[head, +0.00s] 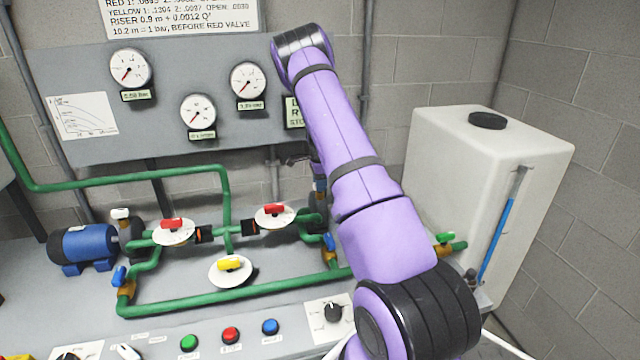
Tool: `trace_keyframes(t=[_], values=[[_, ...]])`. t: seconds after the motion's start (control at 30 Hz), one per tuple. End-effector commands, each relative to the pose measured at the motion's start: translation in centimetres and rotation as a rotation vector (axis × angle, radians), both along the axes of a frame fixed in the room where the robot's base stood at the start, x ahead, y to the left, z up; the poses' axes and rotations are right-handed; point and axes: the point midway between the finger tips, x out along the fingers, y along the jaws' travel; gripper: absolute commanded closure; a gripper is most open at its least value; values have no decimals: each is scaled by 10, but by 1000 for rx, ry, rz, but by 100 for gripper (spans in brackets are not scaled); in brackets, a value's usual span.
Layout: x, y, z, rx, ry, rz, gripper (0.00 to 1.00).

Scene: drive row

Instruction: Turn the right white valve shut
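A white-handled valve (120,214) stands at the left, by the blue pump. I cannot make out a white handle on the right; my purple arm covers that part of the pipework. My arm rises from the lower right to an elbow high in front of the wall panel. A small dark part peeks out left of the arm, below the panel, and may belong to my gripper. The gripper's fingers are hidden, so I cannot tell their state or whether they touch a valve.
Red valves (172,224) (274,211), a yellow valve (230,264) and blue-handled valves (119,276) (328,242) sit on green pipes. Gauges (130,69) hang behind. A white tank (480,170) stands right, near a green-handled valve (445,238). Buttons (230,335) line the front.

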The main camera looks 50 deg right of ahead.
Motion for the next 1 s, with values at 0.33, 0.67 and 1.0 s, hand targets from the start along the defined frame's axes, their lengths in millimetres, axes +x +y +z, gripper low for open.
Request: trace_keyframes(t=[0.33,0.67,1.0], values=[[0,0,0,0,0,2,47],[1,0,40,-1,-2,4,47],[1,0,96,-1,-2,2,47]])
